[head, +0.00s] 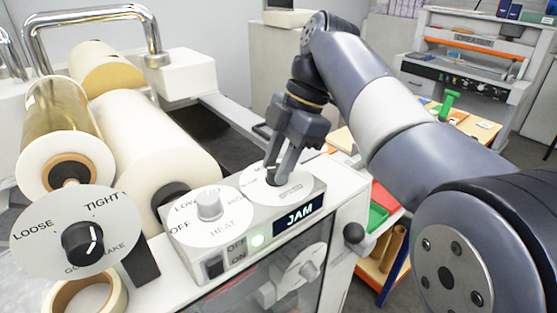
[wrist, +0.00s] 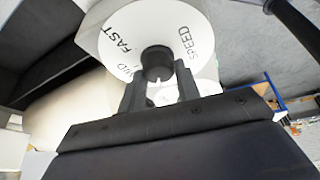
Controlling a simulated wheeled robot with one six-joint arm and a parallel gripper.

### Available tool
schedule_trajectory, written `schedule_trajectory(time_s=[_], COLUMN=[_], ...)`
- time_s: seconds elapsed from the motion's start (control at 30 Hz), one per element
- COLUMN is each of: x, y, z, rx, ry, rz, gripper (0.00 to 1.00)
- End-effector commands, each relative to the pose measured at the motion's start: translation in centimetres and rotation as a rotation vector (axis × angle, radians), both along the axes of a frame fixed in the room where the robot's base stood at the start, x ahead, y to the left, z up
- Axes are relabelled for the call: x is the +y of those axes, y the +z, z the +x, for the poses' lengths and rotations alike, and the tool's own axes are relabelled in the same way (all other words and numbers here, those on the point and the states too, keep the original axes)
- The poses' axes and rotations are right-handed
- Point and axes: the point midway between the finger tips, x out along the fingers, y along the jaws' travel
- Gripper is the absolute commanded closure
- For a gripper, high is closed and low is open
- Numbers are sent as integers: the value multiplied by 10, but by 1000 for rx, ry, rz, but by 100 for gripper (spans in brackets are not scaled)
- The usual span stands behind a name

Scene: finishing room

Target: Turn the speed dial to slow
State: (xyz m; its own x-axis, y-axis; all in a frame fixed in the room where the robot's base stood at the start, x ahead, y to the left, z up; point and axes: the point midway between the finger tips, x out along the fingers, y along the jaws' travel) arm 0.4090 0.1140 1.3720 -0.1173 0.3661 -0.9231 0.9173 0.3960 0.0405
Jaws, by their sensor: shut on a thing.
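The speed dial is a round white plate (wrist: 142,22) marked FAST, MID and SPEED, with a dark knob (wrist: 158,60) at its centre. My gripper (head: 274,178) reaches down from above and is shut on the knob. In the wrist view its two fingers (wrist: 158,88) stand on either side of the knob. The SLOW mark is not readable, and the knob's exact setting cannot be told.
A heat dial with a silver knob (head: 209,204) sits left of the speed dial. The JAM display (head: 299,215) is lit. A LOOSE–TIGHT dial (head: 82,243) and film rolls (head: 150,130) stand left.

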Motion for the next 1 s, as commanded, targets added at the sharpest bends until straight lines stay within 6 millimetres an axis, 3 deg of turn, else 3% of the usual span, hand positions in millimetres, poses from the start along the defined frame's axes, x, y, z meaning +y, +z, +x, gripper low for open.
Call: schedule_trajectory(time_s=[0.4, 0.43, 0.6, 0.7, 1.0], x=[0, 0, 0, 0, 1], y=[0, 0, 0, 0, 4], z=[0, 0, 0, 0, -3], rx=[-1, -1, -1, 0, -2], ry=[6, 6, 6, 5, 6], rz=[-1, 0, 0, 0, 1], gripper=[91, 66, 52, 47, 47])
